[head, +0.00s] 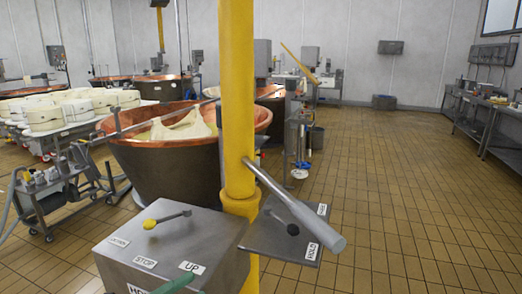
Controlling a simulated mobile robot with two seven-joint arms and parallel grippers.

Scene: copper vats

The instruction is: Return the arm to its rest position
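Neither of my grippers shows in the head view, and I cannot make out either arm. Close in front stands a grey metal control box (203,228) with labels, among them STOP and UP. A short lever with a yellow knob (150,224) lies across its top. A green handle (176,284) is cut off by the bottom edge. A side plate (262,240) labelled HOLD carries a lever with a black knob (292,229). A thick grey bar (305,217) slants down to the right from the yellow post (237,100), above the plate.
A copper vat (165,165) with pale contents stands behind the box. A wheeled cart (50,200) and a table of white round moulds (62,112) are at the left. Work benches (485,110) line the right wall. The tiled floor (395,180) at right is clear.

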